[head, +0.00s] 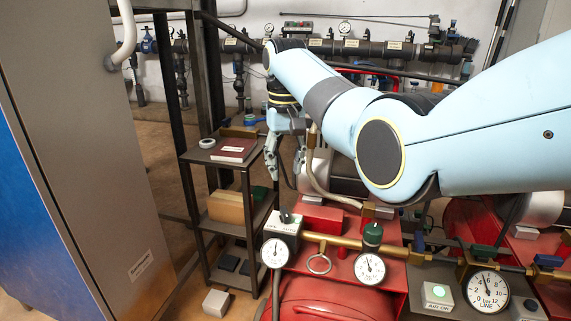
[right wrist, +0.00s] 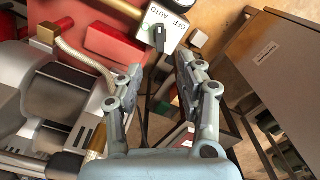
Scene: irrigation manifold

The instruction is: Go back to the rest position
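My right arm comes in from the right in the head view and reaches over the red compressor. My right gripper (head: 285,172) points down, with its fingers apart and nothing between them. It hangs above and behind the white selector box (head: 282,224), apart from it. In the right wrist view the gripper (right wrist: 158,63) is open, and the selector box (right wrist: 171,32), marked OFF and AUTO with a dark lever, lies beyond the fingertips. My left gripper is not in view.
A dark shelf rack (head: 228,251) with a dark red book (head: 234,150) stands left of the gripper. A grey cabinet (head: 85,130) fills the left. Pressure gauges (head: 370,268) and a brass pipe (head: 335,242) are in front. A lit push-button box (head: 437,297) stands at lower right.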

